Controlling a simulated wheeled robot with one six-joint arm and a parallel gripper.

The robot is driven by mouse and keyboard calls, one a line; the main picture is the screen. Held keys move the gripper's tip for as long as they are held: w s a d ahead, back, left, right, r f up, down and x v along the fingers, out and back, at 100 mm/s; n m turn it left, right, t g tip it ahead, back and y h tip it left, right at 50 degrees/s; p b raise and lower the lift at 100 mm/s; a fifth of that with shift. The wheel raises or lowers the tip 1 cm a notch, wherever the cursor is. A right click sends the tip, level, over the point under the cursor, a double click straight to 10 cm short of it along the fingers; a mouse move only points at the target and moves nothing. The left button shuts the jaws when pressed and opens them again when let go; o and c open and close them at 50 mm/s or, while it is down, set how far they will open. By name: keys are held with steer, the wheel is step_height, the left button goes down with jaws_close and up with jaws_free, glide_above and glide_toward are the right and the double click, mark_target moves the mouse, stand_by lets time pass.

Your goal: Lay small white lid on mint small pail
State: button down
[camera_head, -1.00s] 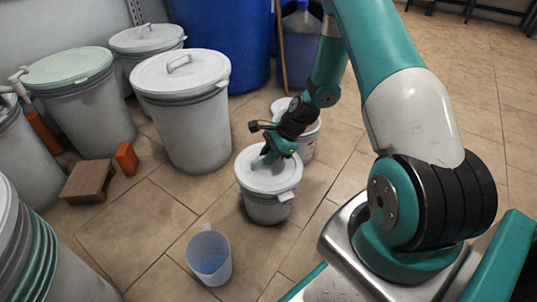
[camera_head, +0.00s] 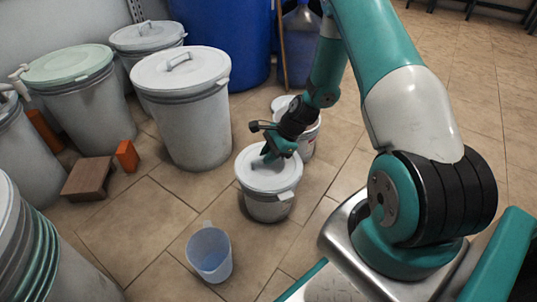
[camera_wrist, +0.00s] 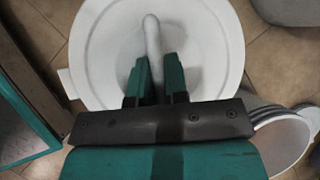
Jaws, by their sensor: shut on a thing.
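The small white lid (camera_head: 258,180) lies level over the mouth of a small pale pail (camera_head: 266,210) on the tiled floor. The pail looks greyish white here, and its inside is hidden. The lid looks seated or very close to the rim; I cannot tell if any gap is left. My gripper (camera_head: 268,157) is over the lid, shut on its raised handle. In the wrist view the lid (camera_wrist: 212,50) fills the middle, and the fingers of my gripper (camera_wrist: 155,80) stand on both sides of the white handle (camera_wrist: 152,40).
Another small pail (camera_head: 308,143) with red print stands just behind, partly hidden by my arm. A large lidded drum (camera_head: 190,125) is at left. A brown block (camera_head: 88,180) and an orange brick (camera_head: 127,157) lie farther left.

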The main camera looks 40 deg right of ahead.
steer(key=shift+f+p, duration=0.4)
steer(key=shift+p, duration=0.1)
stand_by(1.1)
steer(key=c, duration=0.6)
jaws_free()
step_height(320, 180, up, 7)
steer(key=p, duration=0.7)
stand_by(0.4)
